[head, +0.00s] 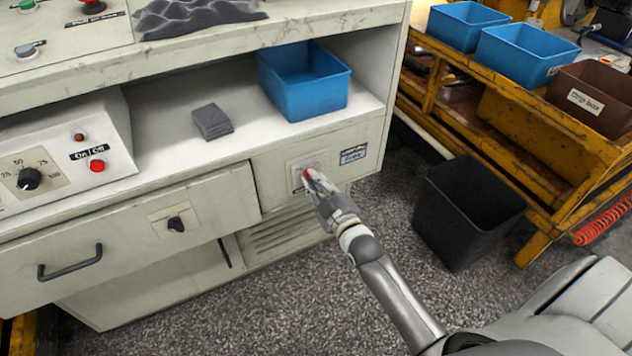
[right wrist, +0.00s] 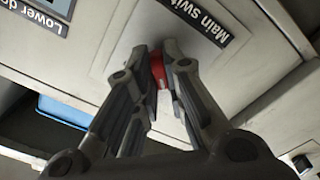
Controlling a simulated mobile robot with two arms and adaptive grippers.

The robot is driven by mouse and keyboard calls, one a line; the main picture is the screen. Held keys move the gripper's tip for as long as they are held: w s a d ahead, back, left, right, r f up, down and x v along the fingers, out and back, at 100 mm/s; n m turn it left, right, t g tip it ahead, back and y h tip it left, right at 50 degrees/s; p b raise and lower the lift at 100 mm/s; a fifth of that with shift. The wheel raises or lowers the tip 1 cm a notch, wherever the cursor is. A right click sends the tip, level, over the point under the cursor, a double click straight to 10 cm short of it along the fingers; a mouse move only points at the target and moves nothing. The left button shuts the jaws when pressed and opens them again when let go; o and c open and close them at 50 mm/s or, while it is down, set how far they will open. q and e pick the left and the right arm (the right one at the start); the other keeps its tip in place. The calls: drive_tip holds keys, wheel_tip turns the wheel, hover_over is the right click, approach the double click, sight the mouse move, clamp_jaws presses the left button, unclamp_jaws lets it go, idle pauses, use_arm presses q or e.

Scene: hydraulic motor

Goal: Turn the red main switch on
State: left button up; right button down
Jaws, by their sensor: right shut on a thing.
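The red main switch (head: 308,174) is on a light plate on the cabinet's front panel, right of the drawer. In the right wrist view the red switch (right wrist: 158,70) sits between my fingertips, beside a dark label reading "Main swi…" (right wrist: 205,22). My right gripper (head: 312,178) is at the panel in the head view. In the right wrist view its two fingers (right wrist: 160,72) are closed around the switch from both sides. The fingers hide part of the switch, and I cannot tell its turn position. My left gripper is not in view.
A blue bin (head: 318,97) and a grey block (head: 212,121) stand on the shelf above. The drawer (head: 130,230) with a dark handle is left of the switch. A black bin (head: 465,215) stands on the floor at right, near a yellow workbench (head: 500,120).

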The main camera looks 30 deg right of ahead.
use_arm(q)
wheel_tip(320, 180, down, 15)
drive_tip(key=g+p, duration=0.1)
drive_tip(key=p, duration=0.6)
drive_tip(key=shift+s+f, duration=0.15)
use_arm(e)
drive_tip(key=shift+a+m, duration=0.1)
drive_tip(key=shift+m, duration=8.8)
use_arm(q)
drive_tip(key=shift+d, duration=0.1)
